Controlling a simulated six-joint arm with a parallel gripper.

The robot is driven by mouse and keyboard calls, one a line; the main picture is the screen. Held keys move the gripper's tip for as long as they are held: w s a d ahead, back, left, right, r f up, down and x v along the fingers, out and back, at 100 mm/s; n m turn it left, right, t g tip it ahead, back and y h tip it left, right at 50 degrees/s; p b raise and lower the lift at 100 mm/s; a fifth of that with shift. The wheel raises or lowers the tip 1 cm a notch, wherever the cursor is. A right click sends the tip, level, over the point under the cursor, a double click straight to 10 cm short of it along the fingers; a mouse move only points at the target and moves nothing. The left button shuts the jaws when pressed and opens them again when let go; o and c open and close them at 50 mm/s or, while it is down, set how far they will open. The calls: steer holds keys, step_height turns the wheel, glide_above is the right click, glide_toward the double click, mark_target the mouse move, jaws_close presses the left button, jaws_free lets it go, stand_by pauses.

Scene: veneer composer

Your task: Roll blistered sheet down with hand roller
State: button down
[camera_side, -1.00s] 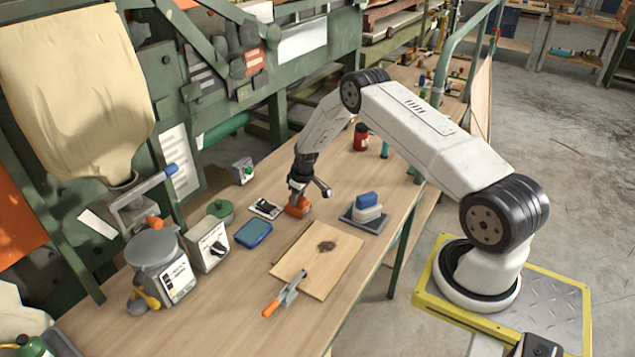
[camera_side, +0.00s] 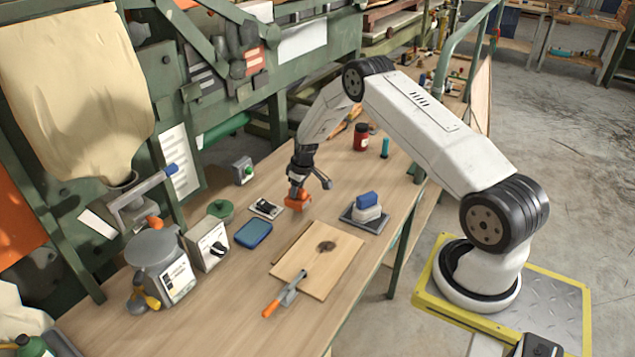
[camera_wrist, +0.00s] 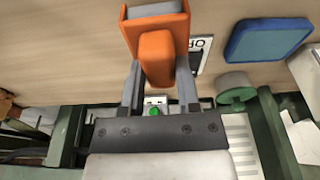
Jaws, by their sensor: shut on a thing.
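My gripper (camera_side: 300,182) is shut on an orange tool (camera_side: 297,200), which looks like the hand roller. In the wrist view, the fingers of my gripper (camera_wrist: 159,85) stand on both sides of its orange grip (camera_wrist: 156,57); a grey part shows at the tool's far end. In the side view the tool is low over the bench, behind the sheet; any gap below it is hard to judge. The light wooden sheet (camera_side: 325,277) lies on the bench with a dark round patch, probably the blister (camera_side: 326,246), near its far side.
A grey tool with an orange handle (camera_side: 272,308) lies across the sheet's left edge. A blue-topped block on a grey tray (camera_side: 375,222) stands right of the gripper. A blue case (camera_side: 253,234) and a black-and-white device (camera_side: 266,208) lie left.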

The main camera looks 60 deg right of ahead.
steer(key=shift+r, duration=1.55)
steer(key=c, duration=1)
jaws_free()
jaws_close()
